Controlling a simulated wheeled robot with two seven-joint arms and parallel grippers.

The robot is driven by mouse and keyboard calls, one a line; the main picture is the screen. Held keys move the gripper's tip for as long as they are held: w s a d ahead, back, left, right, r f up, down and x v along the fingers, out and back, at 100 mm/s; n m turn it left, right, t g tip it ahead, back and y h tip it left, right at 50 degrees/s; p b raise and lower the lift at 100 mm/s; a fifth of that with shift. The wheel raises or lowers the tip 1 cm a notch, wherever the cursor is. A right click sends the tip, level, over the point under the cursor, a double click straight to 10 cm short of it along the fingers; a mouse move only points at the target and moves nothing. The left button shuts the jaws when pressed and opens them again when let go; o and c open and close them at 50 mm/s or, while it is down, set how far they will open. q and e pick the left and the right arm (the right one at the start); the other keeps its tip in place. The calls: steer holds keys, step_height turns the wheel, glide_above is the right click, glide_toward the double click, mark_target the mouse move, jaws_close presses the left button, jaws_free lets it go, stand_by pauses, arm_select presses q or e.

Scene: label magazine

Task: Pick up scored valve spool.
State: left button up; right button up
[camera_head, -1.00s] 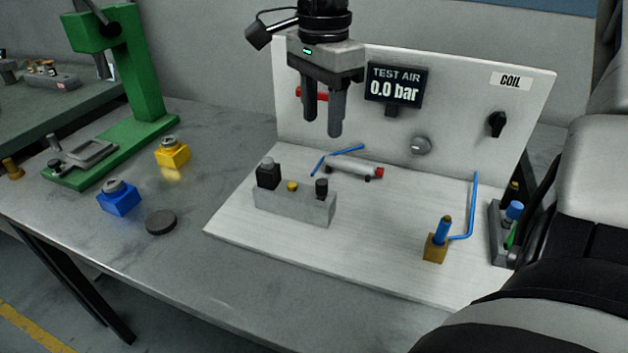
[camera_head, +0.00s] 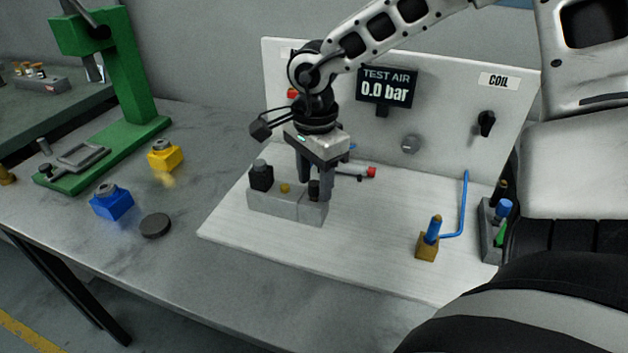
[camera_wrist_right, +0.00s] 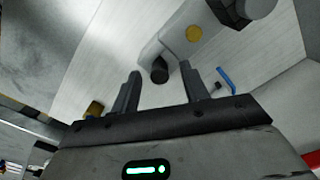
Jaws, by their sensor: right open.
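A grey valve block (camera_head: 270,206) stands on the white board, with a black box (camera_head: 261,177) at its left end and a small yellow button (camera_head: 285,188) on top. A short dark cylinder (camera_head: 314,191), perhaps the scored valve spool, stands up from its right end; I cannot see scoring. My right gripper (camera_head: 314,187) points down with its fingers around or just beside this cylinder, open. In the right wrist view, the cylinder (camera_wrist_right: 159,73) shows between the two spread fingertips (camera_wrist_right: 160,70); contact is not visible. My left gripper is not in view.
A red-tipped cylinder (camera_head: 355,171) lies behind the block. A brass block (camera_head: 427,249) with a blue pin and a grey rack (camera_head: 489,232) stand at right. A blue block (camera_head: 112,204), yellow block (camera_head: 165,156), dark disc (camera_head: 155,225) and green press (camera_head: 135,70) are left.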

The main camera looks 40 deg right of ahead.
jaws_close()
steer(key=shift+r, duration=0.1)
steer(key=shift+r, duration=0.1)
